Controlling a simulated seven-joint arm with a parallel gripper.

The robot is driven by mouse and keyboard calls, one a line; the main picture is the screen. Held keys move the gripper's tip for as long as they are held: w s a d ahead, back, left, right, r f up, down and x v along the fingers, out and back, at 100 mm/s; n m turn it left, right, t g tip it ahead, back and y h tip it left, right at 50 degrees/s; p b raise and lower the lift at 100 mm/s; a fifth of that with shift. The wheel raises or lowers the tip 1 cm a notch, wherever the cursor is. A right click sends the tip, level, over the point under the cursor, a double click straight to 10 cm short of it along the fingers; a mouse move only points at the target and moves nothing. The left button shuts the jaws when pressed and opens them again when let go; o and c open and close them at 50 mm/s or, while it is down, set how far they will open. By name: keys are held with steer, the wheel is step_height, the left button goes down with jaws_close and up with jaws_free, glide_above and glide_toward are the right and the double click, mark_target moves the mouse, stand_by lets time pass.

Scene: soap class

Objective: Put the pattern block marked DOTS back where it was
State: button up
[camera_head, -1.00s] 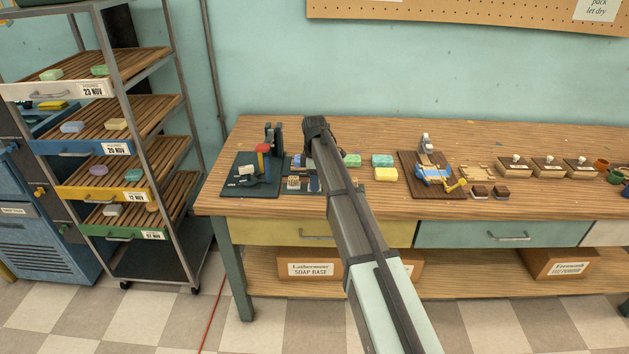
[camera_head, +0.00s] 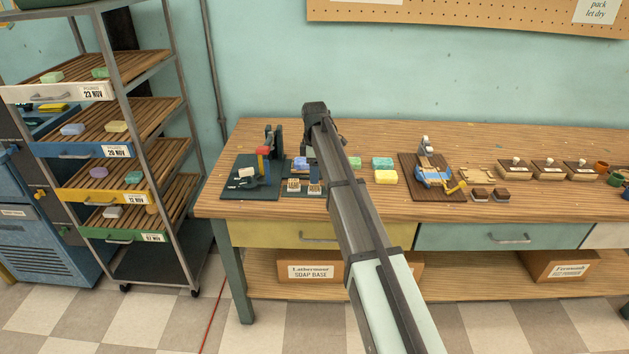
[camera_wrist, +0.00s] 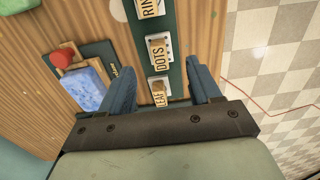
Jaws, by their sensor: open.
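The block at the DOTS label (camera_wrist: 158,54) sits on a dark green strip (camera_wrist: 178,78) in the wrist view, beside a pale metal piece. The LEAF label (camera_wrist: 160,98) and a block by it are nearer my gripper, and a RING-like label (camera_wrist: 148,8) is cut off at the top edge. My gripper (camera_wrist: 164,84) is open, its two blue fingers either side of the strip near LEAF, with nothing held. In the head view, two small pale blocks (camera_head: 314,188) stand on the dark strip below my gripper (camera_head: 309,153); their labels are too small to read.
A blue marbled soap (camera_wrist: 84,90) and a red knob (camera_wrist: 62,58) lie left of the strip in the wrist view. A dark stamping press (camera_head: 255,176) stands left on the bench (camera_head: 380,211). Green and yellow soaps (camera_head: 386,176) are to the right. The bench's front edge is close.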

step_height(320, 180, up, 7)
stand_by(0.3)
steer(key=s+a+f+m+g, duration=0.35)
steer(key=s+a+f, duration=0.8)
steer(key=s, duration=0.45)
steer(key=s+d+f+m+g, duration=0.1)
steer(key=s+d+f+m, duration=0.1)
steer(key=s+d+f, duration=0.6)
steer(key=s+d+f+m, duration=0.3)
steer(key=s+d+f, duration=0.15)
steer(key=f, duration=0.85)
steer(key=s+d+f+m+g, duration=0.1)
steer(key=s+d+f+m, duration=0.1)
steer(key=s+d+f, duration=0.6)
steer(key=s+d+f+m, duration=0.2)
steer(key=s+f, duration=0.3)
steer(key=s, duration=0.3)
steer(key=s+d+f+m+g, duration=0.1)
steer(key=s+d+f+m, duration=0.2)
steer(key=s, duration=0.6)
steer(key=s+d+f+m, duration=0.2)
steer(key=s+d+f, duration=0.4)
steer(key=s, duration=0.3)
steer(key=shift+f, duration=0.3)
